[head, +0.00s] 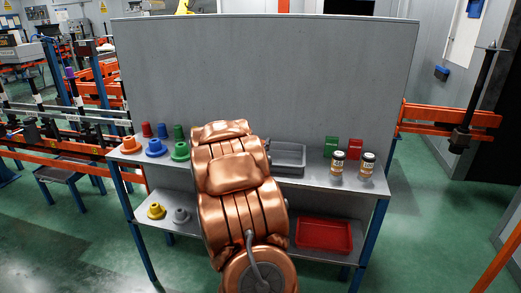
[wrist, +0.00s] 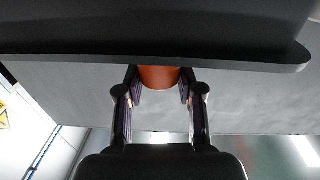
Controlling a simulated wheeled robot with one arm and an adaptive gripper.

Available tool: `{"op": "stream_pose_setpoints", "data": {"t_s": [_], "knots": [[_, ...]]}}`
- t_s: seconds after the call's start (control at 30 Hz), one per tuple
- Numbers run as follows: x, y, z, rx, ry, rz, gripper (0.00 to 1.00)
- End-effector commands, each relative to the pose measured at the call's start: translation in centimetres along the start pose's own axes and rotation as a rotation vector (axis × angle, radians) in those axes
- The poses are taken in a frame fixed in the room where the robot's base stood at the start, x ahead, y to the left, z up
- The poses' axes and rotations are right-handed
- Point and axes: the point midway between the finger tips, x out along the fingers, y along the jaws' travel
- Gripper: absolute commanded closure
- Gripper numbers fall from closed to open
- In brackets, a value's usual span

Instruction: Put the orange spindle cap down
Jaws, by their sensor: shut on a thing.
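In the wrist view my gripper (wrist: 160,88) is shut on an orange spindle cap (wrist: 158,77), with one finger on each side of it. The cap's upper part in that picture is cut off by a dark edge. In the head view my copper-coloured arm reaches over the middle of the shelf unit and hides my gripper and the held cap. Whether the held cap touches a surface cannot be told. A flanged orange piece (head: 128,145) stands at the left end of the top shelf (head: 310,178).
Blue (head: 156,148) and green (head: 180,152) flanged pieces stand beside the orange one, with small cylinders behind. A grey tray (head: 288,158), boxes and two jars (head: 338,166) are right of my arm. A tall grey panel (head: 280,75) backs the shelf.

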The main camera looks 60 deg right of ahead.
Motion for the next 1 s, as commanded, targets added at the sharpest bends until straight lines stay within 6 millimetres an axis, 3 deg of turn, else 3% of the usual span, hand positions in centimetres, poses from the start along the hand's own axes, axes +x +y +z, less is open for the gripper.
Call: {"op": "stream_pose_setpoints", "data": {"t_s": [0.2, 0.6, 0.63, 0.87, 1.0], "knots": [[0.0, -0.1, 2.4, -0.001, -0.003, 0.000, 0.92], [0.0, -0.1, 2.8, 0.000, -0.002, 0.000, 0.92], [0.0, -0.1, 2.8, 0.000, -0.002, 0.000, 0.61], [0.0, -0.1, 2.7, 0.000, -0.002, 0.000, 0.38], [0.0, -0.1, 2.7, 0.000, -0.002, 0.000, 0.38]]}}
